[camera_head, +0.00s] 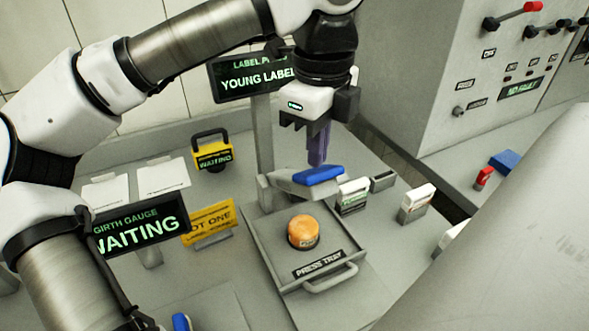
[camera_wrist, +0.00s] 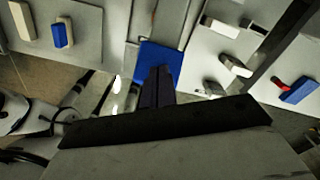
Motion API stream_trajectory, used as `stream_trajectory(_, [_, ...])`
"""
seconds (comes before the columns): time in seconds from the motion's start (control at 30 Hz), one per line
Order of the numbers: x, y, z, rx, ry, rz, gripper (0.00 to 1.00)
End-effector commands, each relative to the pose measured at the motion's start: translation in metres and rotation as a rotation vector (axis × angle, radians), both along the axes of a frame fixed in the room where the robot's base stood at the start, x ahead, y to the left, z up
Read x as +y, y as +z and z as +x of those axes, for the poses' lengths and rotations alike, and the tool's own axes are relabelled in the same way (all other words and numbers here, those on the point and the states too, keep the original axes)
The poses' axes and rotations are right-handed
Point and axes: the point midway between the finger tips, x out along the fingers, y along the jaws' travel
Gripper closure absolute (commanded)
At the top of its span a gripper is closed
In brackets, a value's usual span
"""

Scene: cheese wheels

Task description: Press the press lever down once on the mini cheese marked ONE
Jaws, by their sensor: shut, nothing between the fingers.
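The mini cheese (camera_head: 304,231), a small orange wheel with a dark label on its front, sits on the press tray (camera_head: 267,262); the label's writing is too small to read. The press lever (camera_head: 318,175) has a blue pad at its end and sticks out from the grey post behind the tray, above and behind the cheese. My gripper (camera_head: 316,163) is shut and empty, pointing down just over the blue pad; I cannot tell whether it touches. In the wrist view the shut fingers (camera_wrist: 157,74) overlap the blue pad (camera_wrist: 160,54). The cheese is not visible there.
A screen reading YOUNG LABEL (camera_head: 258,78) stands behind the lever. Label holders (camera_head: 416,204) stand to the right of the tray. A yellow sign ending in OT ONE (camera_head: 209,222) and a girth gauge screen reading WAITING (camera_head: 140,226) stand to the left.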

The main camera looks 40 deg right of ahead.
Motion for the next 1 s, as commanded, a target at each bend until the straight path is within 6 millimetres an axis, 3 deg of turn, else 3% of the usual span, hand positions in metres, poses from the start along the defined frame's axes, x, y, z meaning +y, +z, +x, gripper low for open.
stream_trajectory(1.0, [0.002, -0.021, -0.007, -0.001, 0.0, 0.001, 1.0])
